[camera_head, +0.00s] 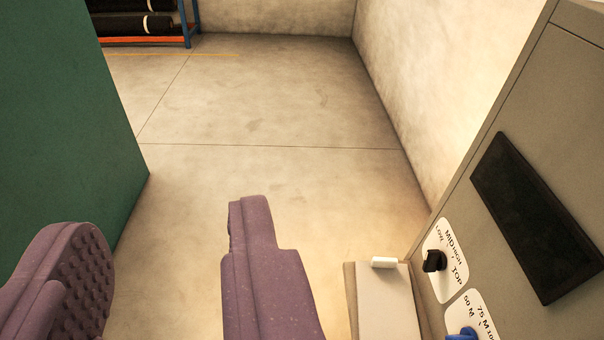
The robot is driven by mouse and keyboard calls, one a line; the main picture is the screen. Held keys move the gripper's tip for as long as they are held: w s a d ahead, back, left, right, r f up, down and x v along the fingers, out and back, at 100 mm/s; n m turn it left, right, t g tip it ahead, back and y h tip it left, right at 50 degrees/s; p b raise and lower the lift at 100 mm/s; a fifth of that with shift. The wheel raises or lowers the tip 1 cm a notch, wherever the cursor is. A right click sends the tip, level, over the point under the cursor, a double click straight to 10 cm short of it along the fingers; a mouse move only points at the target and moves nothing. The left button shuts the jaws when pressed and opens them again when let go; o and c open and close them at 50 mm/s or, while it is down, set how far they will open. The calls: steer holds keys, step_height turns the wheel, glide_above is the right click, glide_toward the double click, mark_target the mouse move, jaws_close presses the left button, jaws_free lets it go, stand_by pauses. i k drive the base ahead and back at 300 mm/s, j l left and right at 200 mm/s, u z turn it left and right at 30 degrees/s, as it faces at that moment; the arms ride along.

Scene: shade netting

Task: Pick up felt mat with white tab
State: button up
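My gripper (160,245) shows as two purple fingers with a wide empty gap between them; it is open. The left finger has a ridged inner pad. A pale grey flat piece (388,303) with a small white tab (383,262) at its far end lies at the lower right, against the grey cabinet; it looks like the felt mat. A tan edge shows along its left side, and I cannot tell if this is part of it or a support. The piece is to the right of my right finger, apart from it in the picture. Its near end is cut off by the frame.
A grey cabinet (470,165) with a dark panel (535,220), a black knob (434,261) and a blue knob (462,334) stands at right. A green block (65,130) stands at left. A rack (150,40) with black rolls is far back. The concrete floor (270,110) between is clear.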

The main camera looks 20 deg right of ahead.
mark_target(386, 308)
steer(key=z, duration=0.9)
steer(key=j, duration=0.7)
steer(key=i+j+z, duration=0.15)
steer(key=j, duration=0.3)
steer(key=i+j+z, duration=0.2)
steer(key=j, duration=0.25)
steer(key=j+z, duration=0.15)
steer(key=j, duration=0.3)
steer(key=i+j+z, duration=0.1)
steer(key=i+z, duration=0.2)
steer(key=i, duration=0.55)
